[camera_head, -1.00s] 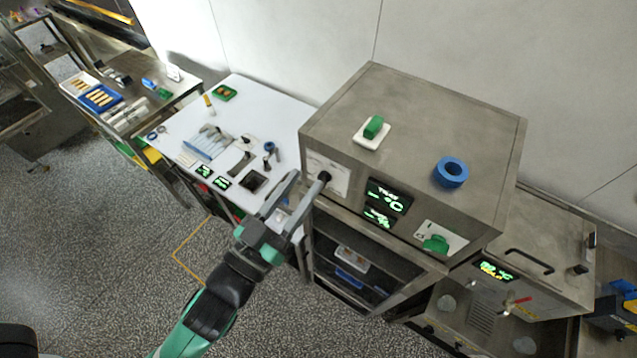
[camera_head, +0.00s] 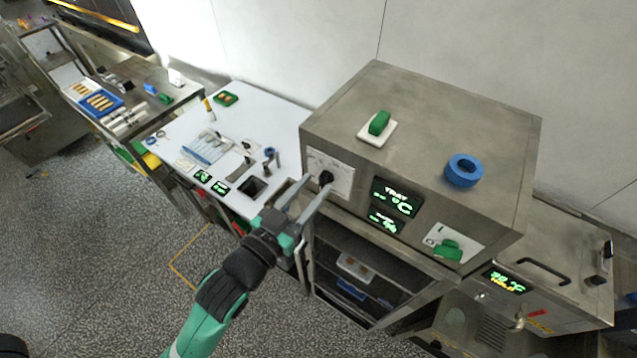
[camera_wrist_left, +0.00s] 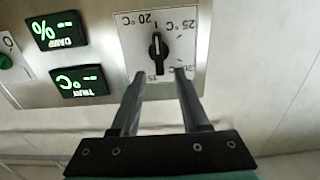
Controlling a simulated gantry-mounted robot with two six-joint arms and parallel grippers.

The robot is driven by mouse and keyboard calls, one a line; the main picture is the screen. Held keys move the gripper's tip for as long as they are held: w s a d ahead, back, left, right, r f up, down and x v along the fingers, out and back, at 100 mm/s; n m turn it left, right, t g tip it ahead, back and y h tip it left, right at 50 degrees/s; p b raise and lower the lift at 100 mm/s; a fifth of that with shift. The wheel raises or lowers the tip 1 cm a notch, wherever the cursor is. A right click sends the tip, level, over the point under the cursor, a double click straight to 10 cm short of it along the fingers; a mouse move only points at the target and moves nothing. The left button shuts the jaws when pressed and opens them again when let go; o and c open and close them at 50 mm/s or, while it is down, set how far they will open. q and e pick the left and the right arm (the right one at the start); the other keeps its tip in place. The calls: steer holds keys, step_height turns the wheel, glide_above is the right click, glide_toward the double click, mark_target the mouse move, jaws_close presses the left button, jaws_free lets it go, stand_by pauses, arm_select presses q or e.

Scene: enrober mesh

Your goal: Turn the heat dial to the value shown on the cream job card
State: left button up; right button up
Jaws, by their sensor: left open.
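The heat dial is a black knob (camera_head: 326,178) on a white plate (camera_head: 343,181) at the left of the steel cabinet's front. In the left wrist view the picture is upside down, and the knob (camera_wrist_left: 158,45) sits among temperature marks including 15, 20 °C and 25 °C. A white line runs along the knob, upright in the picture. My left gripper (camera_head: 313,187) is open and empty, its fingertips in front of the plate and just short of the knob. A pale card (camera_head: 186,163) lies on the white table; its writing is unreadable. My right gripper is out of view.
Green-lit displays (camera_head: 396,197) and a green switch (camera_head: 448,250) are to the dial's right. A blue ring (camera_head: 463,170) and a green-handled item (camera_head: 379,123) sit on the cabinet. The white table (camera_head: 262,110) holds tools to the left.

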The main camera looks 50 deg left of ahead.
mark_target(325, 181)
arm_select(q)
steer(key=shift+x, duration=1.4)
steer(key=shift+c, duration=0.3)
jaws_close()
